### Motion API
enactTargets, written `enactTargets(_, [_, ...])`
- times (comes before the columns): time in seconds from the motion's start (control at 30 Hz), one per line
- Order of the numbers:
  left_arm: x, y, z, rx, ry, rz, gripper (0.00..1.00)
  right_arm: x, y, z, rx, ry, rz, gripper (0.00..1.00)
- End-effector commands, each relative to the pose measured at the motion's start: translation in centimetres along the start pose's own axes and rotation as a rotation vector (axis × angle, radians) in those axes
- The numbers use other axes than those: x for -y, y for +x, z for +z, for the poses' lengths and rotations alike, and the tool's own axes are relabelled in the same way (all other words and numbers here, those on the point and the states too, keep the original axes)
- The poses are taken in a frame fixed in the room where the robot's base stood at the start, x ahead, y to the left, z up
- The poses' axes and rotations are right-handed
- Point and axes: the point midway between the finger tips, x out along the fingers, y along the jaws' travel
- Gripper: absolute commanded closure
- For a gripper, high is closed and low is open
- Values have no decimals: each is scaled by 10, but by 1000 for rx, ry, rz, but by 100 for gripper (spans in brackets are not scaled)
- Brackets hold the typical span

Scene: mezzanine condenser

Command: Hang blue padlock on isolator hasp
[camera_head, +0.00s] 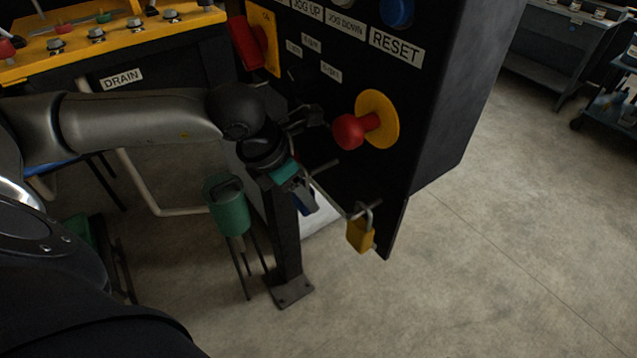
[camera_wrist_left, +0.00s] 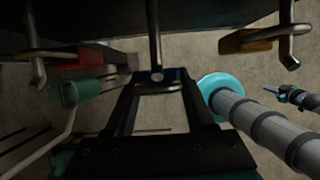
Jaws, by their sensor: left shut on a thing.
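My left gripper (camera_head: 306,207) is beside the black panel, below its red knobs. It is shut on the blue padlock (camera_head: 305,202), of which only a small part shows in the head view. In the left wrist view the padlock's blue body (camera_wrist_left: 176,74) is between the fingertips (camera_wrist_left: 160,80). A metal hasp peg (camera_wrist_left: 154,35) reaches from the panel to the padlock, its round tip over the padlock near the shackle. I cannot tell whether the shackle is around the peg. What seems to be my right gripper (camera_wrist_left: 291,96) is small at the wrist view's right edge.
A yellow padlock (camera_head: 360,235) hangs on a peg to the right; a red padlock (camera_wrist_left: 78,58) is at the left in the wrist view. A green cup-like container (camera_head: 229,212) stands below my arm near a dark post (camera_head: 286,245).

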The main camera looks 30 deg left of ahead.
Motion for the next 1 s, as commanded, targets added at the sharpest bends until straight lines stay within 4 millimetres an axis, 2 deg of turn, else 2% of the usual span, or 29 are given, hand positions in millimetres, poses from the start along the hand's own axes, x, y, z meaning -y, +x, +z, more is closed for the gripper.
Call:
enactTargets(0.17, [1, 3, 10, 2, 0, -2, 100, 0, -2, 0, 0, 0, 0, 100])
enactTargets(0.37, [1, 11, 30, 3, 0, -2, 100, 0, -7, -1, 0, 0, 0, 100])
enactTargets(0.5, [0, 24, 31, -1, 0, 0, 100, 0, -8, -1, 0, 0, 0, 100])
enactTargets(0.9, [0, 28, 29, -1, 1, 0, 100, 0, -3, 0, 0, 0, 0, 100])
enactTargets(0.93, [0, 28, 29, -2, 1, 0, 43, 0, -3, 0, 0, 0, 0, 100])
enactTargets(1.0, [0, 27, 29, -2, 1, 0, 35, 0, -4, 0, 0, 0, 0, 100])
